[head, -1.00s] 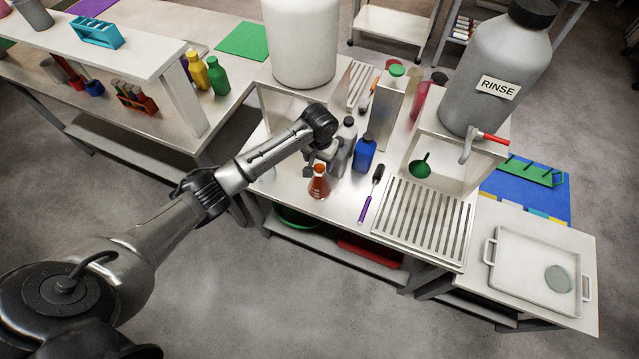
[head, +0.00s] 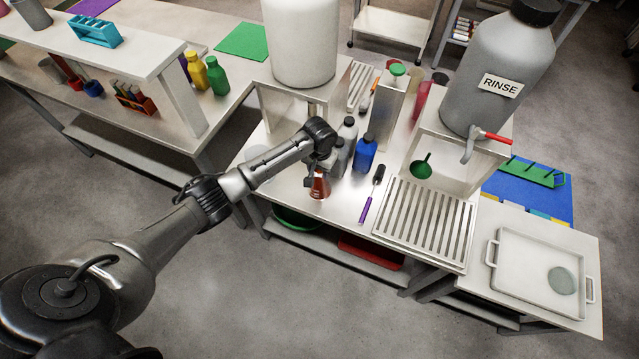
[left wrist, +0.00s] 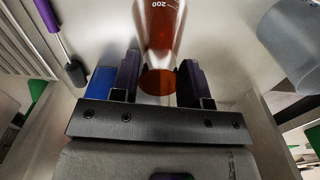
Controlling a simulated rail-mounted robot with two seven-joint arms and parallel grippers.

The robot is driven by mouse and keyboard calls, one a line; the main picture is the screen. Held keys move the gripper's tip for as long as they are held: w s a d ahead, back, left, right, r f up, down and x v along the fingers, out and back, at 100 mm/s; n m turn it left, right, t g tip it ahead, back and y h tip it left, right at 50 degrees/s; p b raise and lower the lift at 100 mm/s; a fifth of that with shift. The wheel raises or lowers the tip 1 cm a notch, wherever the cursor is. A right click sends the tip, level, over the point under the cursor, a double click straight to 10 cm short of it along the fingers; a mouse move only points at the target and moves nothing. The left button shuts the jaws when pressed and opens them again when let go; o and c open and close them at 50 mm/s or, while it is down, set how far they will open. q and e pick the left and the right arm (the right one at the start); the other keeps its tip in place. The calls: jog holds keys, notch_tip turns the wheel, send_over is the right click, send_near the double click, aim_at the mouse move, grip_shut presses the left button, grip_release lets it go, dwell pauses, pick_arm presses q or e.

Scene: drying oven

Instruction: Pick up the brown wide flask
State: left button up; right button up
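The brown wide flask (head: 319,187) stands on the bench near its front left edge. It has a translucent orange-brown body. In the left wrist view the flask (left wrist: 160,35) shows a "200" mark, and its near end lies between the two fingers. My left gripper (head: 314,172) is at the flask's upper part. In the left wrist view the gripper (left wrist: 159,82) has its fingers apart, one on each side of the flask. I cannot tell whether they touch it. My right gripper is not in view.
A grey bottle (head: 348,132) and a blue bottle (head: 365,153) stand close behind the flask. A purple-handled brush (head: 368,205) and a slotted rack (head: 425,222) lie to the right. A large white container (head: 300,45) stands behind on a raised shelf.

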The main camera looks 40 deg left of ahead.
pick_arm(q)
grip_shut()
jog(key=shift+r, duration=0.15)
